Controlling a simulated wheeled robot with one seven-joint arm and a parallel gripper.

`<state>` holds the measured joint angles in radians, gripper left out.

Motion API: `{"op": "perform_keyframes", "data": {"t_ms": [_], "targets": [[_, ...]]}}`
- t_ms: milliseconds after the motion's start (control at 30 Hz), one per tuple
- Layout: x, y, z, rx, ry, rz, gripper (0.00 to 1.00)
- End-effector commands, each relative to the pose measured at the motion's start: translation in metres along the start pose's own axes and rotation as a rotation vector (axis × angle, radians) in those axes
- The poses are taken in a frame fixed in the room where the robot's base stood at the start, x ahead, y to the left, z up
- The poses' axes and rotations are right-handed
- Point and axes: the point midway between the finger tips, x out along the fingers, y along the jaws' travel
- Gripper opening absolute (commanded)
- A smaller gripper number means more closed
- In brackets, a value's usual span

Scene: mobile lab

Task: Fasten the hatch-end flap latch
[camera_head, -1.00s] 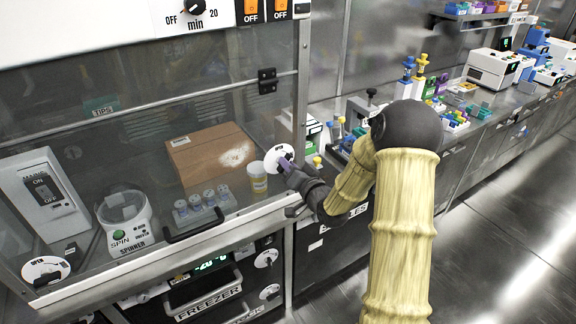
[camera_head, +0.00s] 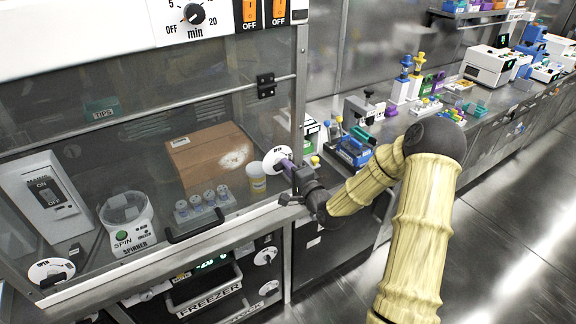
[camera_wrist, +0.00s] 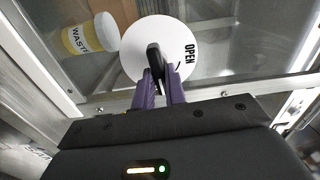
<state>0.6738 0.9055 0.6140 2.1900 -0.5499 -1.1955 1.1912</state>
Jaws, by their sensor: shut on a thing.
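A round white latch plate (camera_head: 274,157) marked OPEN sits at the right end of the hood's clear front. In the wrist view the plate (camera_wrist: 136,50) carries a dark latch handle (camera_wrist: 154,58), and the word OPEN reads sideways at its right. My gripper (camera_head: 287,166) is at the plate's lower right. Its purple fingers (camera_wrist: 157,92) are shut on the dark handle, one on each side. The fingers hide the handle's lower end.
A second OPEN plate (camera_head: 52,270) is at the hood's lower left. Behind the clear front are a cardboard box (camera_head: 210,155), a yellow-labelled waste jar (camera_head: 258,184) and a spinner (camera_head: 127,222). A freezer (camera_head: 210,300) is below. The bench (camera_head: 440,125) at right is crowded; floor there is clear.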

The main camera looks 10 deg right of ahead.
Motion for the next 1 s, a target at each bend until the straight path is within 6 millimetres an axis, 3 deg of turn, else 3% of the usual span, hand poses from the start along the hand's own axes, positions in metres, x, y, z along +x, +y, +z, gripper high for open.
{"op": "perform_keyframes", "data": {"t_ms": [633, 667, 767, 1000], "targets": [[-0.0009, 0.0028, -0.0023, 0.073, 0.006, 0.005, 0.00], [-0.0009, 0.0028, -0.0023, 0.073, 0.006, 0.005, 0.17], [-0.0007, 0.0026, -0.0019, 0.072, 0.005, 0.004, 0.35], [-0.0004, 0.0017, -0.0009, 0.071, 0.002, 0.002, 0.35]]}}
